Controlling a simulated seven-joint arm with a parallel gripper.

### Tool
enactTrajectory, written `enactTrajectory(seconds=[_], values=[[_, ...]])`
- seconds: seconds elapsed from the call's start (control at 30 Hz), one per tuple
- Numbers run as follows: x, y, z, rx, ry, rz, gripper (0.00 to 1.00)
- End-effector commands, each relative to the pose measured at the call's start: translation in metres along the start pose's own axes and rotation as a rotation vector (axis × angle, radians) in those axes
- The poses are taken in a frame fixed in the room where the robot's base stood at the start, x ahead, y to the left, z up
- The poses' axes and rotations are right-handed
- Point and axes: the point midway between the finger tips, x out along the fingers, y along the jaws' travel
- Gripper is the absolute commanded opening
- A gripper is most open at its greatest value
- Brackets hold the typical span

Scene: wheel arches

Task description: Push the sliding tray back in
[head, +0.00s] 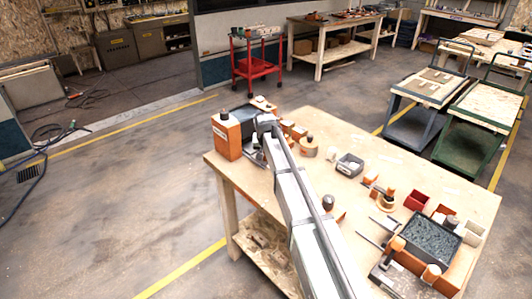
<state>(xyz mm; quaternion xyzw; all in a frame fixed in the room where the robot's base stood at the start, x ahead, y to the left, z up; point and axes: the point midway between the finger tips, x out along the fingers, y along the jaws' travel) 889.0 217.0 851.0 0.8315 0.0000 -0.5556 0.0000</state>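My arm reaches from the bottom of the head view across the wooden workbench (390,165). My gripper (263,124) is at the bench's far left part, small and partly hidden by my own arm; its fingers cannot be made out. A dark tray-like thing (242,114) is just left of and behind my gripper, partly covered by it. I cannot tell whether they touch. A second dark, shallow tray (430,238) with grainy contents sits on an orange body at the bench's right front. I cannot tell which one is the sliding tray, or how far it is out.
An orange container with a dark cap (227,137) stands at the bench's left corner, close to my gripper. Small orange parts, a grey bin (350,165), a red bin (416,201) and tools crowd the bench. A red cart (256,62) stands behind. Floor at left is mostly clear.

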Motion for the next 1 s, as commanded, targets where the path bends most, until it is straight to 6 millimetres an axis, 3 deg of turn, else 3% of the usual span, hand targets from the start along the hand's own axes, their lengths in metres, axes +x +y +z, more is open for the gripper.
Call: enactTrajectory(seconds=[0.13, 0.47, 0.73, 1.0], values=[[0.000, 0.000, 0.000, 0.000, 0.000, 0.000, 0.00], [0.001, -0.001, -0.002, 0.000, 0.000, 0.000, 0.00], [0.012, -0.029, -0.029, -0.002, 0.000, 0.000, 0.00], [0.012, -0.033, -0.031, -0.001, 0.004, -0.002, 0.00]])
